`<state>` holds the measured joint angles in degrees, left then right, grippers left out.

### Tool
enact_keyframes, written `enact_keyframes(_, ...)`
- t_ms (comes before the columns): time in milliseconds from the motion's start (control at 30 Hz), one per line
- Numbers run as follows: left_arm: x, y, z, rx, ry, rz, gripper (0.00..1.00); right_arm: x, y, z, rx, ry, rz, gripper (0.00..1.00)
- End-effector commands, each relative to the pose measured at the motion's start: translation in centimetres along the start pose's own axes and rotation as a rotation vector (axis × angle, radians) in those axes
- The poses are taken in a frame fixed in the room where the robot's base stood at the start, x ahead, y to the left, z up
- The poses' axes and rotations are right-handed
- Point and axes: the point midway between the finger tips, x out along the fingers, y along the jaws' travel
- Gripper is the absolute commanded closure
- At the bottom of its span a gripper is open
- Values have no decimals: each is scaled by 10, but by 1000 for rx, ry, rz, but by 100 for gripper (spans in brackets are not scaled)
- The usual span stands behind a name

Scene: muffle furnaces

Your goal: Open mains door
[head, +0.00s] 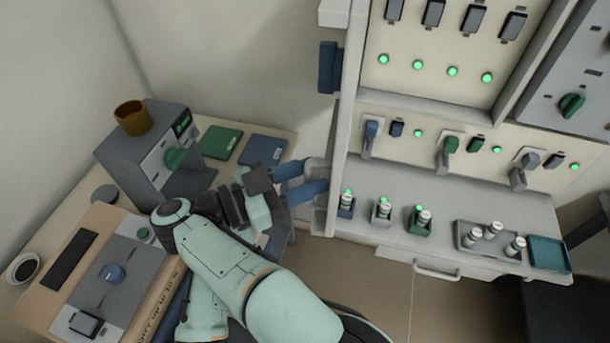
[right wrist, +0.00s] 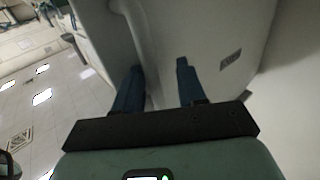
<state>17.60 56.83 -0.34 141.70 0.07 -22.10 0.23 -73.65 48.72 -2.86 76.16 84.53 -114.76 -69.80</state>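My right gripper (head: 303,179) is at the left side of the tall pale cabinet (head: 343,110), its blue fingers pointing at it. In the right wrist view the two fingers (right wrist: 158,82) are apart, so it is open. A pale curved handle-like bar (right wrist: 138,38) runs down between them, closer to the left finger; contact is unclear. The same pale bar shows beside the fingertips in the head view (head: 317,168). Beyond it is a plain pale panel (right wrist: 205,35) with a small dark label (right wrist: 230,59). No door gap is clear. My left gripper is not in view.
The cabinet front has green lamps, switches and a shelf with small vials (head: 424,218). A grey instrument (head: 150,155) with a brown cup (head: 132,117) stands on the left bench, near green (head: 221,142) and blue (head: 263,150) flat items. A dark blue block (head: 329,67) juts from the cabinet's upper left.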

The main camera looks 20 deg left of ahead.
Motion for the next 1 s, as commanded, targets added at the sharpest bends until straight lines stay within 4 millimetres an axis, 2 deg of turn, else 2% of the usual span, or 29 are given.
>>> enact_keyframes(167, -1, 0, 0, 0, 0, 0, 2, -1, 0, -2, 0, 0, 0, 60)
enact_keyframes(333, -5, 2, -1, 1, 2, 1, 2, -1, 0, -23, 3, -2, -1, 60)
enact_keyframes(800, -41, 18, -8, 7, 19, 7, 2, -1, 4, -146, 16, 4, 5, 60)
enact_keyframes(1000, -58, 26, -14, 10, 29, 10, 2, 0, 2, -183, 9, 4, 4, 60)
